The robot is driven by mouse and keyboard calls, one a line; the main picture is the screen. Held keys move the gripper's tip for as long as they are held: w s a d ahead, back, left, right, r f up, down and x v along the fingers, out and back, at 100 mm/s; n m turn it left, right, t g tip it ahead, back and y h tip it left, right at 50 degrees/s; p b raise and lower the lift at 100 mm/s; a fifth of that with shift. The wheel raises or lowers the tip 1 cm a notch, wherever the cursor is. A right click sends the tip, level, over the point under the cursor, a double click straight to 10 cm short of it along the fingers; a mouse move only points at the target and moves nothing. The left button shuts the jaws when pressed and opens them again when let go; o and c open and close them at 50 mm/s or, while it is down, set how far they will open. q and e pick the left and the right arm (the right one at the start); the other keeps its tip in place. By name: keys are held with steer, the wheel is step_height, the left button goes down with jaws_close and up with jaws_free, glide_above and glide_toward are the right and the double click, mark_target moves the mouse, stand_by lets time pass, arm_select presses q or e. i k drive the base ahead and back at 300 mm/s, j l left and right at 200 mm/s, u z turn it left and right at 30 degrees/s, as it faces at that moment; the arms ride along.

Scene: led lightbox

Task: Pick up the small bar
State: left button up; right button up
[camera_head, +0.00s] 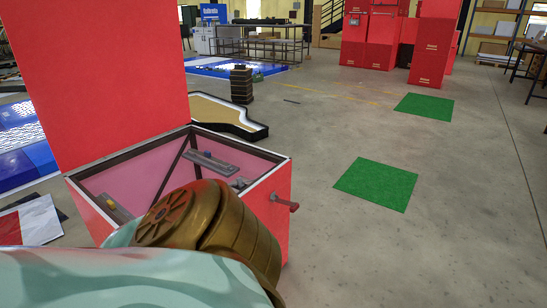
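A red box (278,190) with its lid (105,70) raised stands at left centre, its inside pinkish. A grey bar-like piece (212,164) with a small blue and yellow part lies across the back of the inside. Another grey and yellow piece (115,208) is at the left inner wall. A small grey piece (239,183) shows at the right, partly hidden by my arm. I cannot tell which is the small bar. My bronze and teal arm comes in from the lower left and covers the box's front. Neither gripper's fingertips show.
A red handle (285,203) sticks out from the box's right side. Green mats (376,184) lie on the concrete floor to the right. A dark stacked post (241,85) and a tan-topped, black-edged platform (215,111) stand behind the box. The floor at right is mostly clear.

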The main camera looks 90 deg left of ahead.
mark_target(108, 203)
steer(key=i+j+u, duration=0.1)
steer(key=i+u, duration=0.15)
steer(key=u, duration=0.2)
steer(key=i+u, duration=0.2)
steer(key=u, duration=0.25)
steer(key=i+l+u, duration=0.1)
steer(key=i+u, duration=0.15)
steer(key=u, duration=0.15)
steer(key=i+l+u, duration=0.1)
steer(key=u, duration=0.35)
steer(key=i+l, duration=0.05)
steer(key=i, duration=0.05)
